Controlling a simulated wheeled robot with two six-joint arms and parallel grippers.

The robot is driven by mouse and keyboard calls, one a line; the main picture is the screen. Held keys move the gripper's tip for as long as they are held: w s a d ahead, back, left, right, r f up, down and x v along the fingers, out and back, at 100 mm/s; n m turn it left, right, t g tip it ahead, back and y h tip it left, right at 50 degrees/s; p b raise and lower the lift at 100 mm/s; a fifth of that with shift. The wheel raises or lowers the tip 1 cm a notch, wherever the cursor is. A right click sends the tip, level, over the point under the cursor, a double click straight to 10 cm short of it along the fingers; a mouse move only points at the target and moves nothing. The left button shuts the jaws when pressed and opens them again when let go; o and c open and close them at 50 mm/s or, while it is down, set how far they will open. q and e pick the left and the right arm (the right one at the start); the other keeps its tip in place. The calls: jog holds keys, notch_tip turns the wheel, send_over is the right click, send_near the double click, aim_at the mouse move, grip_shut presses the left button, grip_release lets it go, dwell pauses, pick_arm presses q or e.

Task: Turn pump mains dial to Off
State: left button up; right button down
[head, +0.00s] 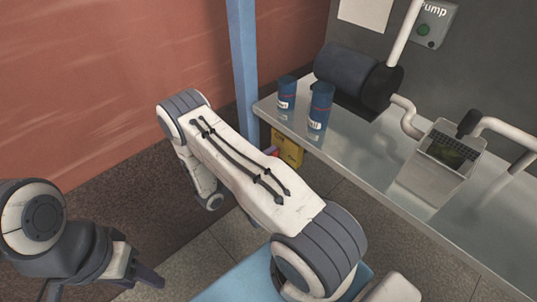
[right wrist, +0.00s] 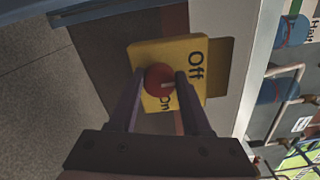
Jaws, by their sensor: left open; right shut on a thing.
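The pump mains dial is a round red knob (right wrist: 158,79) on a yellow plate (right wrist: 142,54) marked "Off" and "On" in the right wrist view. My right gripper (right wrist: 158,82) is shut on the knob, one finger on each side. A pale mark on the knob points to the right of that picture; I cannot tell exactly which label it lines up with. My left gripper (head: 104,284) is open and empty at the lower left.
A metal bench (head: 385,205) carries two blue cans (head: 320,105), a dark motor-like cylinder (head: 347,72), pipes and an open laptop-like device (head: 440,160). A blue post (head: 243,55) stands at the bench corner. A grey box marked "Pump" (head: 433,24) hangs on the wall.

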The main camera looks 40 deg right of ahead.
jog(key=shift+c, duration=1.8)
grip_release()
jog(key=a, duration=1)
jog(key=shift+s+a+b, duration=0.25)
jog(key=shift+s+b, duration=0.15)
